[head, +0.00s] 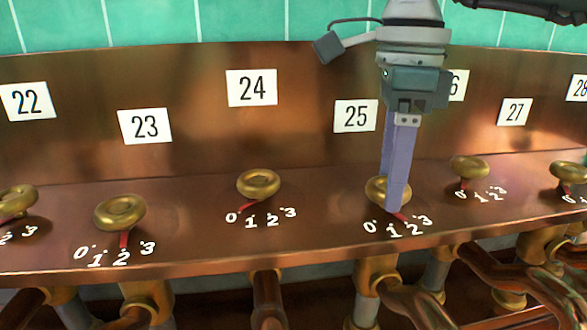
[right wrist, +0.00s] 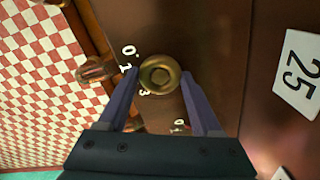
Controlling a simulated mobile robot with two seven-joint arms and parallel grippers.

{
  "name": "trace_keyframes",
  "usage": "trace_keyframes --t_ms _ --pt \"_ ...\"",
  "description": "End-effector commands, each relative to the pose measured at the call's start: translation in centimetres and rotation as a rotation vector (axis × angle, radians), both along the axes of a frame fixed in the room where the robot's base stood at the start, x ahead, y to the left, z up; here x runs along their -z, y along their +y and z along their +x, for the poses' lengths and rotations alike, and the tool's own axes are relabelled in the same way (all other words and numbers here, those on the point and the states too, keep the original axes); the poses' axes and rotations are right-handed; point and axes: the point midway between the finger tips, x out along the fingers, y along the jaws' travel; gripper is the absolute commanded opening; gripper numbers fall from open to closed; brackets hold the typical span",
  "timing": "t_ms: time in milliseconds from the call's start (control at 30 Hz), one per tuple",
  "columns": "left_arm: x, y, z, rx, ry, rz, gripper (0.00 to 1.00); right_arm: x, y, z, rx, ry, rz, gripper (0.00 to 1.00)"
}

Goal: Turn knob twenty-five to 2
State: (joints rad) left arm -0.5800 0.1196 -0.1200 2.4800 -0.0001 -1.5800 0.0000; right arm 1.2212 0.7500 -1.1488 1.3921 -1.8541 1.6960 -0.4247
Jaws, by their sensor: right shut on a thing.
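Brass knob twenty-five (head: 376,190) sits on the copper ledge under the "25" plate (head: 355,116). My right gripper (head: 397,207) comes down from above and is shut on this knob, its purple fingers hiding part of it. In the right wrist view the knob (right wrist: 159,75) lies between the two fingertips. A red pointer (head: 401,217) shows just past the fingers, on the side of the 2 mark; the fingers cover part of it, so its exact setting is hard to tell. The white marks 0 to 3 curve in front of the knob. My left gripper is not in view.
Knob 24 (head: 258,184) stands to the left, its pointer near 0, and knob 23 (head: 120,212) points near 2. Knob 26 (head: 469,167) is close on the right. Copper pipes (head: 415,300) run below the ledge (head: 320,245).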

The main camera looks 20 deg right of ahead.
Motion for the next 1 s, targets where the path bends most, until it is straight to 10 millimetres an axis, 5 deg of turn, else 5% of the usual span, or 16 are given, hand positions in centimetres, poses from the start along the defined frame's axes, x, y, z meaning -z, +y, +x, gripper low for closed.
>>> trace_keyframes --t_ms 467,500,767,1000 --pt "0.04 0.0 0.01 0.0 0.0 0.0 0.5 -0.13 0.06 0.0 -0.015 0.0 0.002 0.1" --pt "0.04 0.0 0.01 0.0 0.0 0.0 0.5 -0.13 0.06 0.0 -0.015 0.0 0.002 0.68" --pt "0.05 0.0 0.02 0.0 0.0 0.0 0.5 -0.07 0.04 0.01 -0.014 -0.001 0.001 0.96" --pt "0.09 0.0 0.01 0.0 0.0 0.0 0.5 -0.13 0.03 0.02 -0.013 -0.001 0.001 0.96"
